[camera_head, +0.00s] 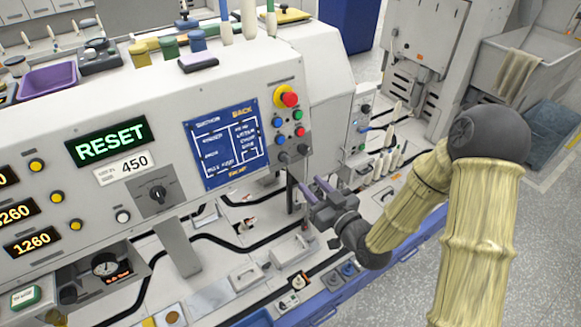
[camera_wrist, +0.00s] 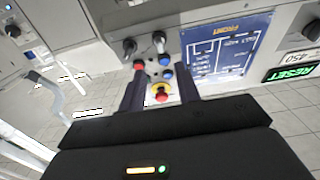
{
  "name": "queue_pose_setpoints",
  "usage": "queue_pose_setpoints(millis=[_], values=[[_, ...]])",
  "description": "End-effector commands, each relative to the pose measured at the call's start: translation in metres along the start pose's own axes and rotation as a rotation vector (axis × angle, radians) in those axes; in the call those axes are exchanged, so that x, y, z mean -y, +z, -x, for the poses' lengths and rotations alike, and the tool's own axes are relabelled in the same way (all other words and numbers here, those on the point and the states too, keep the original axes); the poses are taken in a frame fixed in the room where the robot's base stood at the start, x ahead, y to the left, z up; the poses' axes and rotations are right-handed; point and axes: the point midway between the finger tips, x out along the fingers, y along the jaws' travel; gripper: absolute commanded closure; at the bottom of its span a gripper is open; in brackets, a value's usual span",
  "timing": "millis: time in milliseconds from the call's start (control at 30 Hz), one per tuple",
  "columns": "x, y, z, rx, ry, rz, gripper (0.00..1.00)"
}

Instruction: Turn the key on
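On the right end of the grey control panel, two small dark switches sit below the coloured buttons: a left one (camera_head: 281,157) and a right one (camera_head: 303,150). In the wrist view, which is upside down, two dark switches with levers or keys show above the buttons, one at left (camera_wrist: 130,47) and one at right (camera_wrist: 159,40). I cannot tell which is the key. My gripper (camera_head: 312,187) is open and empty, below and a little right of the switches in the head view. In the wrist view its two dark fingers (camera_wrist: 160,92) stand apart, with the buttons between them.
A red emergency stop (camera_head: 288,98) on a yellow base tops the button group. A blue screen (camera_head: 228,145) and a large black rotary knob (camera_head: 158,195) lie to the left. Small fixtures crowd the worktop below. Grey floor (camera_head: 430,260) is open at the right.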

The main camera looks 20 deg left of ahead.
Motion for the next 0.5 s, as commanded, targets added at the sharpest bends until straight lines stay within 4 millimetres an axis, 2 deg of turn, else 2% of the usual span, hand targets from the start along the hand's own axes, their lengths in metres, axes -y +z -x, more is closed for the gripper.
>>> queue_pose_setpoints(millis=[33,500], values=[[0.001,-0.004,-0.008,0.0,-0.003,-0.001,0.67],[0.001,-0.005,-0.084,-0.001,-0.002,-0.002,0.67]])
